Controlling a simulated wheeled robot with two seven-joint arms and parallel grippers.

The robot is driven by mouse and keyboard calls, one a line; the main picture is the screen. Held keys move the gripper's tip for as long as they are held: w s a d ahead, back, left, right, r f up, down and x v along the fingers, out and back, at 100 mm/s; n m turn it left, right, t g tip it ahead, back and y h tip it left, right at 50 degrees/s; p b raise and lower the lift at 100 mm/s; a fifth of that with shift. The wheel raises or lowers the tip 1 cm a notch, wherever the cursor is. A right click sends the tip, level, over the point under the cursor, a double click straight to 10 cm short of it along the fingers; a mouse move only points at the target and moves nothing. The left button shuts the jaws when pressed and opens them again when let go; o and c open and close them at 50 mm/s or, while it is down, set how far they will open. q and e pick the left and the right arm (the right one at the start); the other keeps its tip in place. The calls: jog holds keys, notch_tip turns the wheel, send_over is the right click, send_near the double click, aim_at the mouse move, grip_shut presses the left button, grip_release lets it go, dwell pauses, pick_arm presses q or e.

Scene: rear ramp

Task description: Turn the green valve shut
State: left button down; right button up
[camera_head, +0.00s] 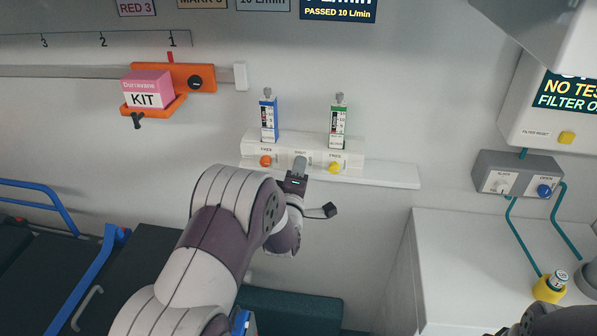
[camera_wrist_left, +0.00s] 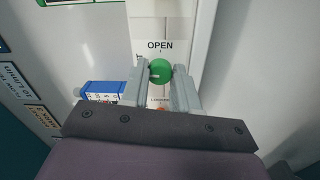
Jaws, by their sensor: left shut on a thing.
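The green valve shows in the left wrist view as a round green knob (camera_wrist_left: 160,70) on a pale panel. The word OPEN (camera_wrist_left: 160,45) is printed above it there. My left gripper (camera_wrist_left: 160,88) has its two grey fingers on either side of the knob and is shut on it. In the head view my left gripper (camera_head: 299,167) reaches the middle of the white wall panel (camera_head: 350,160), between an orange knob (camera_head: 265,161) and a yellow knob (camera_head: 333,168). The green valve is hidden behind the gripper there.
A blue flowmeter (camera_head: 269,119) and a green flowmeter (camera_head: 338,126) stand above the panel. An orange bracket (camera_head: 201,77) holds a pink and white kit box (camera_head: 147,90) at the left. A grey switch box (camera_head: 517,177) hangs above a white counter (camera_head: 470,260) at the right.

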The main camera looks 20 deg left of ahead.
pick_arm(q)
jog(key=c, duration=0.8)
grip_release()
jog(key=shift+c, duration=0.2)
jog(key=shift+s, duration=0.15)
jog(key=b+v, duration=0.2)
jog(key=v, duration=1)
jog(key=shift+s, duration=0.25)
jog(key=shift+d+f, duration=0.1)
